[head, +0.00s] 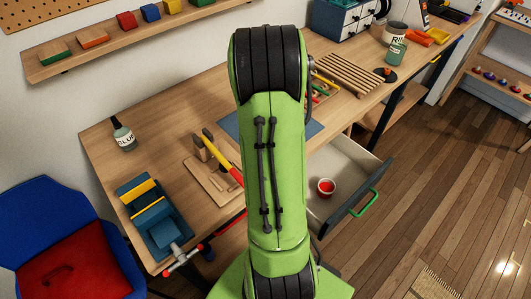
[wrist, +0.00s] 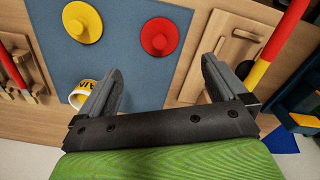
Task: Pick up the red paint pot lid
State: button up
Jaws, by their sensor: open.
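The red paint pot lid (wrist: 160,37) is a round red disc with a raised knob, lying on a blue-grey mat (wrist: 50,25) near its edge in the wrist view. My gripper (wrist: 161,65) is open and empty. Its fingertips are spread wider than the lid, and the lid appears just beyond them, roughly centred. I cannot tell the height between them. In the head view my arm hides the lid and the gripper.
A yellow lid (wrist: 82,22) lies left of the red one. A wooden board (wrist: 228,47) and a red-and-yellow handled tool (wrist: 284,42) lie to the right. The drawer (head: 352,157) stands open.

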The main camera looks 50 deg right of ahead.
jog(key=f+b, duration=0.1)
jog(key=f, duration=0.3)
jog(key=f+b, duration=0.1)
jog(key=f, duration=0.4)
jog(key=shift+s+f, duration=0.2)
jog(key=shift+f, duration=0.05)
jog(key=c, duration=1.1)
